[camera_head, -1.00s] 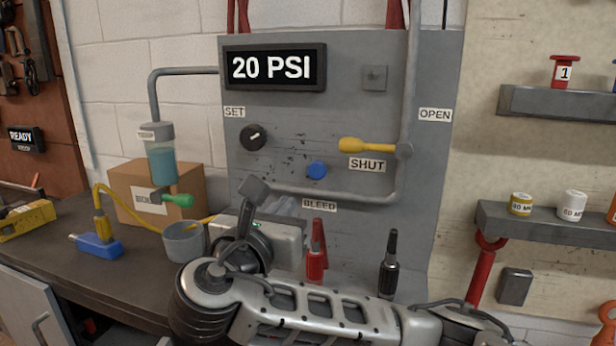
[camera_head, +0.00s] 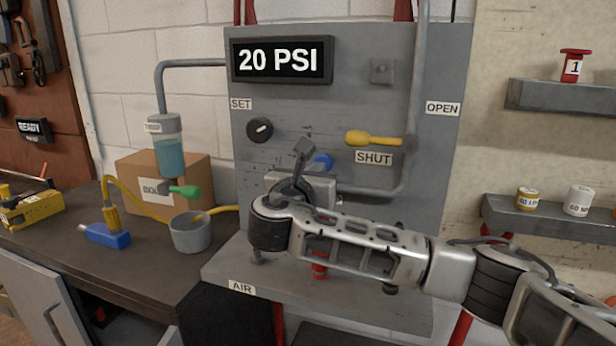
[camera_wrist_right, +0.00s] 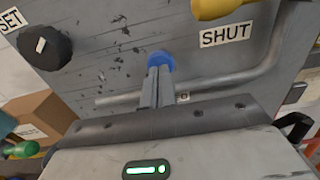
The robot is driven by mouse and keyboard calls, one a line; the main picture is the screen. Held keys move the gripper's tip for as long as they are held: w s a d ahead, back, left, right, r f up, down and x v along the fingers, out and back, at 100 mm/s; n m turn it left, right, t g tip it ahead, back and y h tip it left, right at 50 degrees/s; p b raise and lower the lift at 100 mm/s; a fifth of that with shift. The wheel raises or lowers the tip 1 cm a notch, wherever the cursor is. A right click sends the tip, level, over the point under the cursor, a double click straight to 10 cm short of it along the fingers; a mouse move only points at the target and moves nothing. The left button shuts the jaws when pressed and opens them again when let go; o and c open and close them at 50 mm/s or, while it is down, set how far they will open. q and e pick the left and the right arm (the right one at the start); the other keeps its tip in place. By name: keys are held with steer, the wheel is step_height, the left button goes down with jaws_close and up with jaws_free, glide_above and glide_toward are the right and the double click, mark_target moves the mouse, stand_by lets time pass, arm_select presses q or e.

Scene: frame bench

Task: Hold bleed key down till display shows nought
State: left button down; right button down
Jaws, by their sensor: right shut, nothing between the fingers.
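The display (camera_head: 281,61) at the top of the grey panel reads 20 PSI. The blue bleed key (camera_head: 324,161) is a round button on the panel, left of the SHUT label; it also shows in the right wrist view (camera_wrist_right: 160,61). My right gripper (camera_head: 318,172) is shut and empty, pointing at the panel. In the right wrist view its fingertips (camera_wrist_right: 159,72) are at the blue key and overlap its lower part. I cannot tell whether they touch it or press it in. The BLEED label is hidden behind my arm. My left gripper is out of view.
A yellow lever (camera_head: 373,139) lies level at SHUT, right of the key. A black SET knob (camera_head: 260,130) is to the left. A grey pipe (camera_head: 410,185) runs below the key. A red-handled item (camera_head: 320,268) stands on the ledge, partly behind my arm.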

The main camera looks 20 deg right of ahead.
steer(key=shift+w+d, duration=0.25)
steer(key=shift+w, duration=0.1)
steer(key=shift+w, duration=0.1)
